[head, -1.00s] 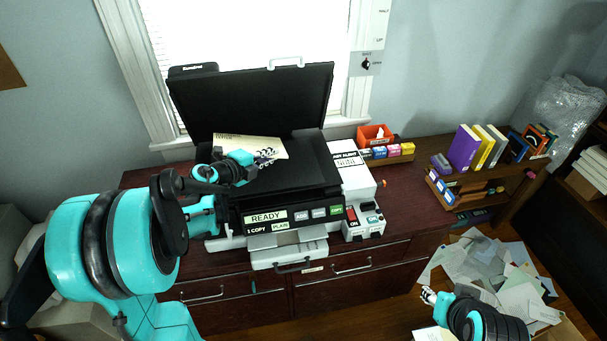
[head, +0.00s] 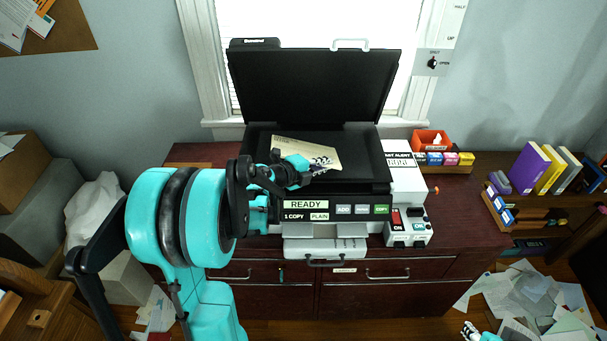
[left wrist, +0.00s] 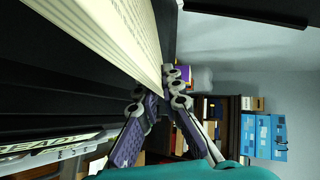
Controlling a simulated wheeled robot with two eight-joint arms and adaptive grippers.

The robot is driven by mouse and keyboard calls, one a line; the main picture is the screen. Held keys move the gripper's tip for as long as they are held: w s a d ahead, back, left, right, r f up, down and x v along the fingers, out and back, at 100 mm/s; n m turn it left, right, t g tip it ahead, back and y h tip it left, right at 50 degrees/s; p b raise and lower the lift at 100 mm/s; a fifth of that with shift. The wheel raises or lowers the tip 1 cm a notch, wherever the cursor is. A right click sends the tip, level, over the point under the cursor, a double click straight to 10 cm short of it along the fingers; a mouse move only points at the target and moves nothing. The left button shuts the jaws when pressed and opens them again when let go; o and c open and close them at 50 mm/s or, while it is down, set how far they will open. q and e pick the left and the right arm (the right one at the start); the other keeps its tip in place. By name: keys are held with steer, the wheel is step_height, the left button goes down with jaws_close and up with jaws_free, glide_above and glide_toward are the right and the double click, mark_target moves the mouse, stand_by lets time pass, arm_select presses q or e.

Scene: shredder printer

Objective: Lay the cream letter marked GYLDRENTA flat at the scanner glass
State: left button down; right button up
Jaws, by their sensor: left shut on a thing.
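The cream letter (head: 300,148) is over the open scanner bed (head: 365,150) of the black printer, under its raised lid (head: 312,95). Its lettering is too small to read in the head view. My left gripper (head: 322,163) is shut on the letter's near right edge. In the left wrist view the letter (left wrist: 118,32) slants across the top, with the left fingers (left wrist: 166,88) at its edge. I cannot tell whether the letter touches the glass. My right gripper (head: 469,329) shows only in part at the bottom edge, away from the printer; its jaws are unclear.
The printer's front panel (head: 335,210) reads READY. A white shredder (head: 405,185) stands right of the printer, with an orange bin (head: 430,140) behind it. Books (head: 545,168) stand farther right. Loose papers (head: 525,297) cover the floor at lower right.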

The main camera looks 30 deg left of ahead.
arm_select(q)
steer(key=shift+f, duration=0.35)
steer(key=c, duration=1.9)
jaws_free()
steer(key=shift+o, duration=0.2)
steer(key=p+v, duration=0.2)
steer(key=v, duration=0.6)
